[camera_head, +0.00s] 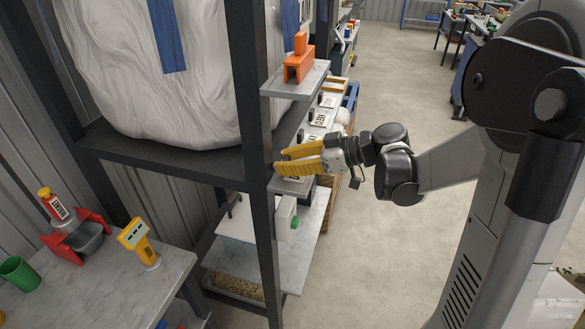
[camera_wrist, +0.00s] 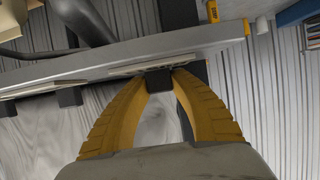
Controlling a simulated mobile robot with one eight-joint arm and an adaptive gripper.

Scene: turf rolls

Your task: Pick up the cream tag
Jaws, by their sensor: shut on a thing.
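In the wrist view, my gripper (camera_wrist: 174,75) has its two yellow fingers closed on a small dark block. The block joins a thin pale plate, seen nearly edge-on along a grey shelf edge. I take this to be the cream tag (camera_wrist: 125,68); its face is hidden and its shade is hard to tell. I cannot tell whether the plate still touches the shelf. In the head view, my gripper (camera_head: 279,162) points left at the rack, just right of a dark upright, and its fingertips are partly hidden.
Pale printed tags with dark grips (camera_head: 319,119) stand on the shelf behind my gripper. An orange block (camera_head: 300,63) sits on a grey shelf above. The dark rack upright (camera_head: 258,200) is close to the fingertips.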

